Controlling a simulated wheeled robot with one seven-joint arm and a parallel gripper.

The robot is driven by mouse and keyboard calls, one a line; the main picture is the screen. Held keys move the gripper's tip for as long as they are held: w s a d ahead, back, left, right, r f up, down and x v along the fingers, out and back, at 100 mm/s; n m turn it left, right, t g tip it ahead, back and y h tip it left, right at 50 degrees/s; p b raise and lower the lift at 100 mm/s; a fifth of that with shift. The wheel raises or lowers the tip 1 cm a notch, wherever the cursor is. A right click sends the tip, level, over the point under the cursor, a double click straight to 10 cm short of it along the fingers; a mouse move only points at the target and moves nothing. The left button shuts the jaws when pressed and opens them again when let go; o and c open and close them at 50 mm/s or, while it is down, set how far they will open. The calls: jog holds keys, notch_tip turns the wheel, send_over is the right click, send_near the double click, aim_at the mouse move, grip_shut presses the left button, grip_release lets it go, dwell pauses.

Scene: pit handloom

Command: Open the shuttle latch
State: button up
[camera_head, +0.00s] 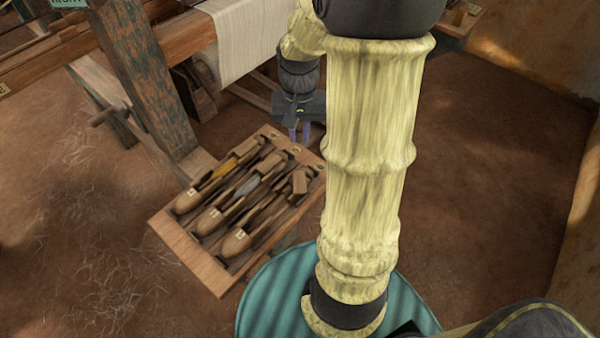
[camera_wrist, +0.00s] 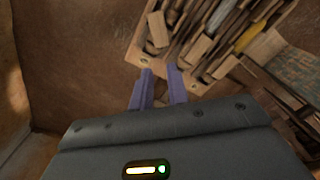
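A wooden tray (camera_head: 183,243) holds three boat-shaped wooden shuttles in slanted slots. The left shuttle (camera_head: 188,200) has a yellow bobbin, the middle shuttle (camera_head: 210,220) a grey one. In the right shuttle (camera_head: 237,242) a wooden block (camera_head: 299,182) stands up at its far end; no coloured bobbin shows there. I cannot tell for sure which piece is the latch. My gripper (camera_head: 299,132) hangs beyond the tray's far edge. In the wrist view my gripper (camera_wrist: 160,74) is open, its purple fingers apart and empty, beside the tray's end (camera_wrist: 137,52); a wooden block (camera_wrist: 158,29) lies ahead.
A worn loom post (camera_head: 145,75) stands left of the tray, with a wooden beam and white cloth (camera_head: 245,40) behind it. A teal round surface (camera_head: 275,298) is at the front. Bare earth floor (camera_head: 480,190) lies open to the right, with a wall beyond.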

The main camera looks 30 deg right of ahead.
aim_at(299, 176)
notch_tip(299, 176, down, 17)
jog(key=b, duration=0.3)
dwell(0.3)
